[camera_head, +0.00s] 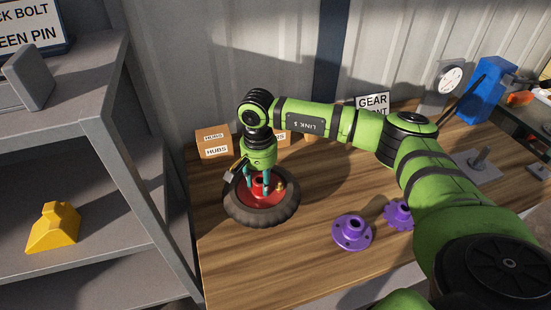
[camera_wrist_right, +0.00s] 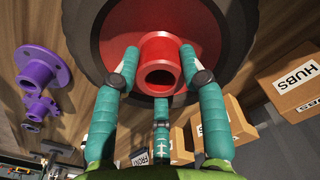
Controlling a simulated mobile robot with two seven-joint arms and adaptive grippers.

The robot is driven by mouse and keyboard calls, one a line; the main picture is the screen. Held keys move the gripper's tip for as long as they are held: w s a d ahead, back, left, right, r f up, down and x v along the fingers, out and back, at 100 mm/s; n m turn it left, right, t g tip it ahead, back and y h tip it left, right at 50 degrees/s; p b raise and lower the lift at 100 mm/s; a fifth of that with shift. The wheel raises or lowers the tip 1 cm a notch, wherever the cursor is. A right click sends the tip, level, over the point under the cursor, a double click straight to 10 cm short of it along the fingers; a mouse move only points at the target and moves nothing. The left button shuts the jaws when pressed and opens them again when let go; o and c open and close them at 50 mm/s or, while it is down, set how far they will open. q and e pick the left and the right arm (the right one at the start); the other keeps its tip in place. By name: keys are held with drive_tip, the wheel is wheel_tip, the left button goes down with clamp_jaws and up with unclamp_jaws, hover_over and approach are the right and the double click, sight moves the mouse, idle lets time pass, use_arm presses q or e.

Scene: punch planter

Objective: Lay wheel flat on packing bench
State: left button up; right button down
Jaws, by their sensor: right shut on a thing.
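The wheel (camera_head: 262,215) has a black tyre and a red centre, and it appears flat at the left end of the wooden bench (camera_head: 305,255). I cannot tell whether its whole underside touches the wood. My right gripper (camera_head: 259,180) points down over its middle, with teal fingers shut around the raised red hub. In the right wrist view the wheel (camera_wrist_right: 80,45) fills the upper middle, and the fingers of my right gripper (camera_wrist_right: 158,72) surround the hollow hub. My left gripper is not in view.
Purple flanged hub (camera_head: 352,232) and purple gear (camera_head: 398,214) lie right of the wheel. Cardboard boxes (camera_head: 213,141) stand behind it. A grey shelf (camera_head: 95,265) with a yellow block (camera_head: 54,228) stands close on the left. Bare wood lies in front.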

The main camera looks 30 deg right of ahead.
sight(258, 194)
drive_tip(key=shift+a+f, duration=0.4)
drive_tip(key=shift+a, duration=0.25)
wheel_tip(258, 194, down, 3)
drive_tip(key=shift+r+p, duration=0.1)
drive_tip(key=shift+p, duration=0.45)
drive_tip(key=shift+f, duration=0.4)
drive_tip(key=c, duration=0.7)
unclamp_jaws()
drive_tip(key=shift+s+f, duration=0.15)
